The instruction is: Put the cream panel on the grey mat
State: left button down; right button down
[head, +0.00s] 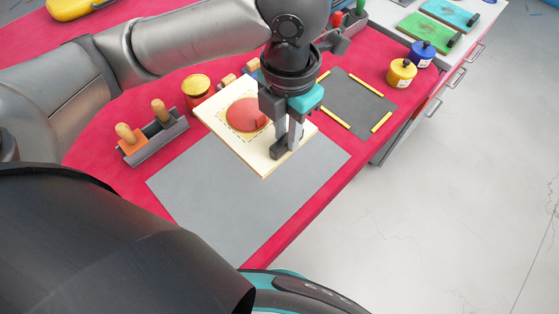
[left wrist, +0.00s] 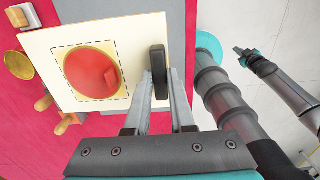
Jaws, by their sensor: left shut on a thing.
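The cream panel (head: 218,112) is a thin square board with a round red patch inside a dashed outline on yellow. It also shows in the left wrist view (left wrist: 42,50). The large grey mat (head: 225,205) lies on the red table, partly covered in view by the panel. The panel overlaps the mat's far part; whether it touches the mat or hangs just above, I cannot tell.
A rack with wooden-handled tools (head: 152,138) and a yellow-topped red pot (head: 197,90) stand left of the panel. A dark square with yellow edge strips (head: 358,100) lies beyond it. Yellow (head: 401,73) and blue pots (head: 421,54) stand right. The mat's near part is clear.

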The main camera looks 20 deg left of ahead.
pick_arm(q)
notch_tip(320, 180, down, 11)
jog(key=b, duration=0.2)
jog(key=shift+b, duration=0.35)
notch_tip(320, 180, down, 4)
jog(key=shift+a+r+b, duration=0.1)
jog(key=shift+b, duration=0.5)
jog(key=shift+f, duration=0.25)
jog(key=shift+f, duration=0.1)
jog(key=c, duration=0.8)
grip_release()
jog(key=shift+o, duration=0.2)
